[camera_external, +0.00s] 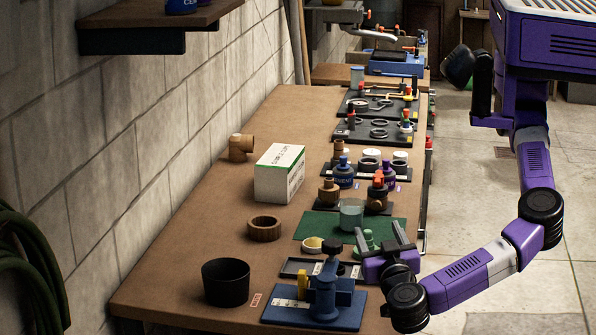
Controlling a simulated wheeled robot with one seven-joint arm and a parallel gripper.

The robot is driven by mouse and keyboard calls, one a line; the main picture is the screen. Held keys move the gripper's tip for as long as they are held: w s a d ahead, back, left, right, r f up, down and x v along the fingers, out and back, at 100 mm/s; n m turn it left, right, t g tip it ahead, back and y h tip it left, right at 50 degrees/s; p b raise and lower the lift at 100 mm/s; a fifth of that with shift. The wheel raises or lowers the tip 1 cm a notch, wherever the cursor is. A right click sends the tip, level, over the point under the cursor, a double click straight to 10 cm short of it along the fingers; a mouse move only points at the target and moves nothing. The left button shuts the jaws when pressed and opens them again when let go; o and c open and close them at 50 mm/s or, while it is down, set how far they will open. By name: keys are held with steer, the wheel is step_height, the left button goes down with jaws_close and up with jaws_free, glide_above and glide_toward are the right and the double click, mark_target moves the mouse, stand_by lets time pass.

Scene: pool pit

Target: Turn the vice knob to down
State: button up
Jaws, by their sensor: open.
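A blue vice-like fixture (326,296) stands on a dark blue base board at the near end of the bench. A black knob (331,243) sits on top of its post, with a yellow piece at its left. I cannot tell the knob's setting from this view. My gripper (381,232) is purple with grey fingers. It is open, to the right of the black knob and slightly higher in the picture, over the bench's right side. A green object (368,243) shows between or behind the fingers; contact cannot be told.
A black cup (225,282), wooden ring (264,228) and white box (280,172) stand left of the fixture. A dark tray (295,266), glass beaker (351,214) and yellow-topped dish (312,244) are close behind it. Several bottles stand farther back. The bench's left side is fairly clear.

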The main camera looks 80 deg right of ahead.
mark_target(341, 248)
steer(key=w+d+f+n+t+y+p, duration=0.1)
steer(key=w+f+n+t+y+p, duration=0.1)
steer(key=n+t+y, duration=0.1)
steer(key=w+d+f+n+t+y+p, duration=0.2)
steer(key=n+t+y, duration=0.1)
steer(key=t+y, duration=0.1)
steer(key=w+d+f+n+t+y+p, duration=0.1)
steer(key=w+f+n+t+y+p, duration=0.1)
steer(key=y, duration=0.3)
steer(key=shift+d+f+n+t, duration=0.3)
steer(key=shift+n+t, duration=0.2)
steer(key=shift+t, duration=0.3)
steer(key=p+x, duration=0.2)
steer(key=x, duration=0.5)
steer(key=shift+w, duration=0.3)
